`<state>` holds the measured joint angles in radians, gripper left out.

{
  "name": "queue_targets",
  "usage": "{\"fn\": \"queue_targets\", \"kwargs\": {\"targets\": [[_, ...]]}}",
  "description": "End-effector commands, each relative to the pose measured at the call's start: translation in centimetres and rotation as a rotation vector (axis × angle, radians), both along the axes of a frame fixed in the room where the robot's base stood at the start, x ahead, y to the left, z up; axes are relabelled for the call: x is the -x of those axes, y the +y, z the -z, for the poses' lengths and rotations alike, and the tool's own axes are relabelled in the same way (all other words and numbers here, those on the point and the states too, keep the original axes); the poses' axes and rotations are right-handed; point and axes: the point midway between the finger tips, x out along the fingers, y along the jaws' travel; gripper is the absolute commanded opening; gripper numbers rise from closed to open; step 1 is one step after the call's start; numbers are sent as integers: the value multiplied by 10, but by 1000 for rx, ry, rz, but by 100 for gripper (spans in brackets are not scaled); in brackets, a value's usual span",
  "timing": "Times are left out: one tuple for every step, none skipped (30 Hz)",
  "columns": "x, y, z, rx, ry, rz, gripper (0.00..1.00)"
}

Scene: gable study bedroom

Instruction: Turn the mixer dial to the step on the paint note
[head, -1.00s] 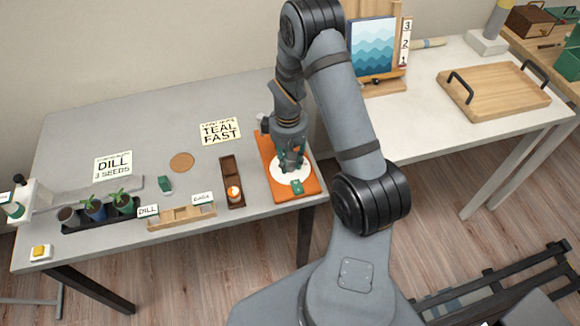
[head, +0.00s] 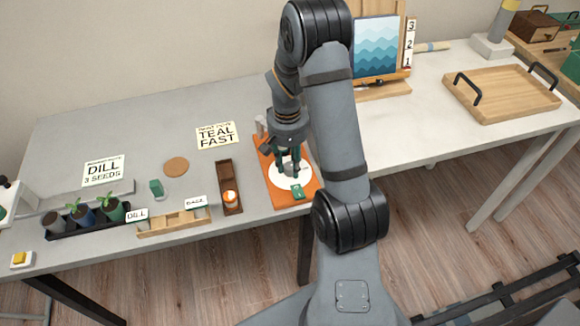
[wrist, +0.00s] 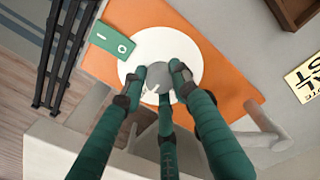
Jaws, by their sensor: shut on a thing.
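The mixer is an orange board (head: 307,188) with a white round face (head: 277,182) and a green switch plate (head: 297,192) at its front edge. In the wrist view the grey dial (wrist: 152,88) sits at the middle of the white face (wrist: 190,52), with a light pointer mark on it. My gripper (head: 290,165) points down over the face; in the wrist view its green fingers (wrist: 160,80) are shut around the dial and partly hide it. The step marks on the face cannot be read. The paint note (head: 217,135) reads "TEAL FAST" and lies behind and left of the mixer.
A brown tray with an orange-and-white item (head: 230,197) stands just left of the mixer. Farther left are a cork disc (head: 176,166), a dill note (head: 103,170), a wooden rack (head: 173,222) and potted seedlings (head: 82,214). An easel picture (head: 375,47) and wooden tray (head: 502,93) stand right.

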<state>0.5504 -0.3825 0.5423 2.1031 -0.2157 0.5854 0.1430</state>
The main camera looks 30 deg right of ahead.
Motion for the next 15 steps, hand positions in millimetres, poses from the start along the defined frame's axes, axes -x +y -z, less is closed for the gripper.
{"fn": "queue_targets", "kwargs": {"targets": [[-1, 0, 1, 1, -1, 10, 3], [-1, 0, 1, 1, -1, 16, 3], [-1, 0, 1, 0, -1, 22, 3], [-1, 0, 0, 0, -1, 26, 3], [0, 0, 0, 0, -1, 29, 3], [0, 0, 0, 0, -1, 33, 3], [0, 0, 0, 0, 0, 34, 3], [0, 0, 0, 0, 0, 36, 3], [0, 0, 0, 0, 0, 37, 3], [0, 0, 0, 0, 0, 37, 3], [0, 0, 0, 0, 0, 37, 3], [0, 0, 0, 0, 0, 37, 3], [0, 0, 0, -1, -1, 37, 3], [0, 0, 0, -1, -1, 37, 3], [0, 0, 0, -1, -1, 37, 3]]}}
